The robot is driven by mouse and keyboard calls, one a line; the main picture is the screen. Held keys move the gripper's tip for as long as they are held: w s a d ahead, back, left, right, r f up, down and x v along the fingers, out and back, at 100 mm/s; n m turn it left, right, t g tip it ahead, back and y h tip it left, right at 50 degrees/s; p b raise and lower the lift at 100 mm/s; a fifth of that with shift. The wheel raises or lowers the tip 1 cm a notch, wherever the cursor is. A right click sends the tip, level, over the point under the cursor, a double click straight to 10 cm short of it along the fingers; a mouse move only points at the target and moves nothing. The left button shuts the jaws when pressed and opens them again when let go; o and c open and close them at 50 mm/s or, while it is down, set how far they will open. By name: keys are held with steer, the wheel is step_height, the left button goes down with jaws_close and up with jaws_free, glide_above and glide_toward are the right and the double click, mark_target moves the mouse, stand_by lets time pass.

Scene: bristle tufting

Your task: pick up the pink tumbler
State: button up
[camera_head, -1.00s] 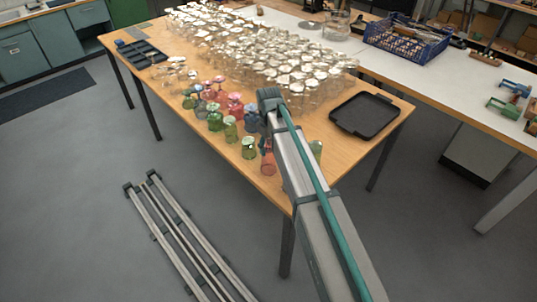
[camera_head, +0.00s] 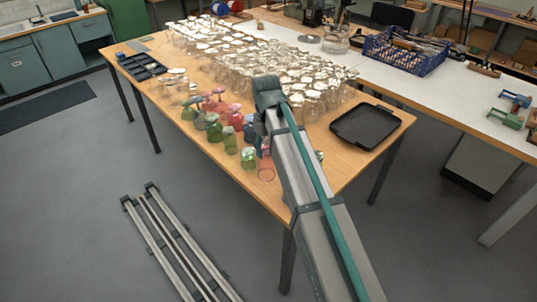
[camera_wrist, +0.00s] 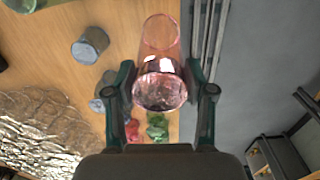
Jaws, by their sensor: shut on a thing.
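The pink tumbler, clear pink glass, is between the two fingers of my gripper (camera_wrist: 159,82) in the wrist view (camera_wrist: 160,60). The fingers are shut on its sides. In the head view the tumbler (camera_head: 266,172) shows near the table's front edge, partly covered by my arm. Most of my gripper is hidden behind the arm there. I cannot tell whether the tumbler's base touches the table.
Several coloured glasses stand close by on the wooden table, including a green one (camera_head: 249,158) just left of the tumbler. Many clear glasses (camera_head: 240,60) fill the table behind. A black tray (camera_head: 365,126) lies to the right.

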steer(key=s+r+b, duration=0.2)
steer(key=s+r, duration=0.2)
steer(key=s, duration=0.4)
step_height(320, 180, up, 12)
steer(key=p, duration=0.9)
steer(key=shift+s+a+f, duration=0.15)
steer(key=shift+s+a, duration=0.1)
steer(key=shift+a, duration=0.05)
